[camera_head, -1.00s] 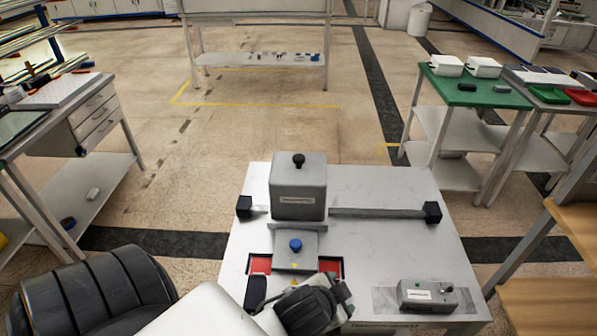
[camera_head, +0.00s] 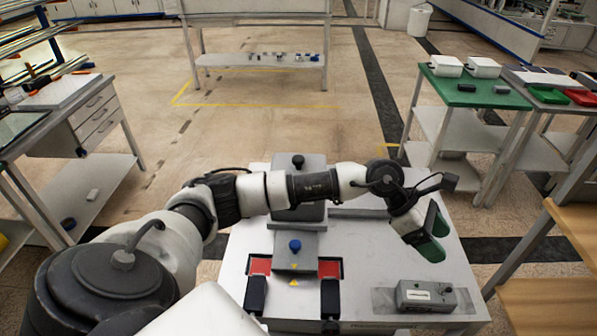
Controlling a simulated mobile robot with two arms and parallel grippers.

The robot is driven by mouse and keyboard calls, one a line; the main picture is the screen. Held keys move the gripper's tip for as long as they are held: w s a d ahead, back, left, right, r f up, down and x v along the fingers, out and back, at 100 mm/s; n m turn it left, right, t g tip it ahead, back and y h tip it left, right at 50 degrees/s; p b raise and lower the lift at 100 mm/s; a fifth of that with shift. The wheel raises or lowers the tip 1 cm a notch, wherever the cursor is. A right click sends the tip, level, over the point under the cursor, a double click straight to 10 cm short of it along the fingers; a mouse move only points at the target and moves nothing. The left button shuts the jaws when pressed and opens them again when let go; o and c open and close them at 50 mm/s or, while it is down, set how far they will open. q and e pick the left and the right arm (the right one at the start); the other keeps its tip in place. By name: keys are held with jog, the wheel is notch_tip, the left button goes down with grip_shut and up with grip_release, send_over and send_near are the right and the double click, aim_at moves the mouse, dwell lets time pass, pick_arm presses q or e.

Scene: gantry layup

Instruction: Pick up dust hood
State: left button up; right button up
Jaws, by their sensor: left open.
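A grey box-shaped hood with a black knob on top (camera_head: 298,161), which I take to be the dust hood, stands at the back of the metal table (camera_head: 395,290). My left arm crosses in front of it and hides most of its front; its top and lower edge still show. My right gripper is not in view.
A grey plate with a blue knob (camera_head: 295,248) sits in front of the hood, between red patches. Two black blocks stand nearer, the right one here (camera_head: 330,299). A grey control box (camera_head: 426,296) is at front right. A rail (camera_head: 372,213) runs behind the gripper.

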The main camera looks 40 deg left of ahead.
pick_arm(q)
jog(key=w+a+m+y, duration=0.1)
jog(key=w+a+y, duration=0.15)
jog(key=a, duration=0.45)
jog(key=w+a+m+y, duration=0.1)
jog(key=a+y, duration=0.3)
jog(key=a, duration=0.2)
jog(key=n+g+y, duration=0.2)
jog(key=g+y, duration=0.1)
jog(key=y, duration=0.5)
send_near(299, 158)
jog(key=shift+y, duration=0.25)
jog(key=x, duration=0.3)
jog(key=p+x, duration=0.1)
jog(key=shift+s+a+f, duration=0.1)
jog(key=shift+s+a, duration=0.05)
jog(key=shift+s, duration=0.2)
jog(key=shift+a+f, duration=0.2)
jog(key=shift+f, duration=0.4)
jog(key=shift+a+f+p, duration=0.1)
jog(key=shift+f+p, duration=0.2)
jog(key=shift+p, duration=0.15)
jog(key=x, duration=0.1)
jog(key=p+x, duration=0.1)
jog(key=x, duration=0.1)
jog(key=shift+w+f, duration=0.15)
jog(key=shift+f, duration=0.25)
jog(key=shift+a+f, duration=0.1)
jog(key=shift+f, duration=0.2)
